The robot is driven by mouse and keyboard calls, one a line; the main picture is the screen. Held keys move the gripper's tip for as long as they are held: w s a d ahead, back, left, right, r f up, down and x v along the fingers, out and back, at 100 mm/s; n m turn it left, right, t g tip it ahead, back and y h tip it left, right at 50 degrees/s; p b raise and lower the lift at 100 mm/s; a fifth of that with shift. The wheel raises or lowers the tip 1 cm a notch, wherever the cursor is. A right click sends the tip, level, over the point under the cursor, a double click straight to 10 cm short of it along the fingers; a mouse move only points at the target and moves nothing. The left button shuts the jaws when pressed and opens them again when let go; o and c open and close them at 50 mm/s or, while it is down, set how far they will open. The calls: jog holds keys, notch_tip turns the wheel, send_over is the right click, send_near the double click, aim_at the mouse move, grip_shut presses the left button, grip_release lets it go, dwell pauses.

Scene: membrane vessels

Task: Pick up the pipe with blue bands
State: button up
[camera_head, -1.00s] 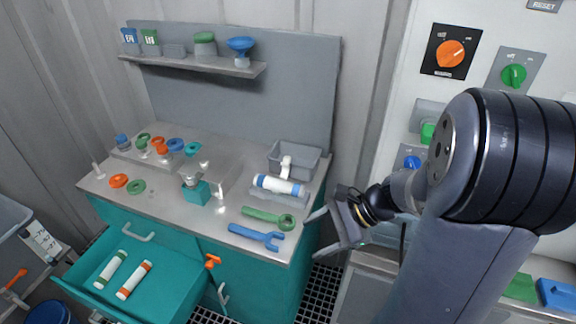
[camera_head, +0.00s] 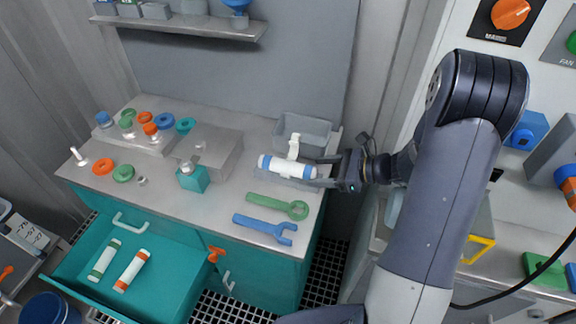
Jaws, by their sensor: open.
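The pipe with blue bands (camera_head: 283,167) is a white cylinder with a blue band near each end. It lies across a grey holder (camera_head: 264,179) on the workbench, in front of a grey bin. A white fitting (camera_head: 293,147) stands up at its back side. My gripper (camera_head: 322,172) is open at the pipe's right end, its fingers pointing left. The fingers seem to be around or beside that end; I cannot tell whether they touch it.
A grey bin (camera_head: 303,130) stands behind the pipe. A green wrench (camera_head: 278,206) and a blue wrench (camera_head: 265,228) lie in front. A teal clamp block (camera_head: 194,178) stands to the left. The open teal drawer (camera_head: 170,258) holds a green-banded pipe (camera_head: 104,260) and an orange-banded pipe (camera_head: 132,271).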

aim_at(306, 170)
jog(key=p+x, duration=0.1)
jog(key=x, duration=0.3)
jog(key=shift+w+a+f, duration=0.25)
jog(key=shift+w+f, duration=0.05)
jog(key=shift+c, duration=0.4)
jog(key=c, duration=1)
jog(key=shift+r, duration=0.15)
